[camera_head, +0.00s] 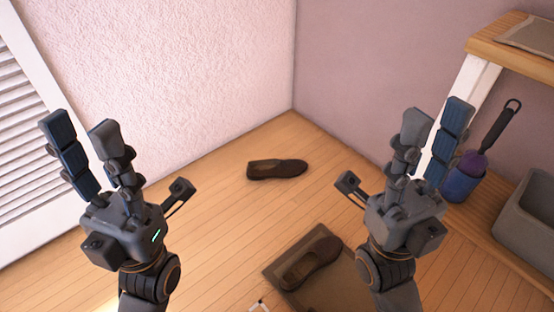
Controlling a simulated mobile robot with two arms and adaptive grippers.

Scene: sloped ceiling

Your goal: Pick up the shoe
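One brown shoe (278,169) lies on the wooden floor near the room's corner, its toe pointing right. A second brown shoe (312,262) lies tilted on a brown mat (343,285) lower in the view. My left gripper (80,128) is raised on the left, open and empty, with its fingers pointing up. My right gripper (431,127) is raised on the right, also open and empty. Both grippers are apart from the shoes. My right arm covers part of the mat's right side.
A wooden shelf (515,45) on the right has a white post. A blue cup (461,186) with a dark-handled utensil and a grey bin (530,222) stand on its lower level. A white louvred door (25,130) is at left.

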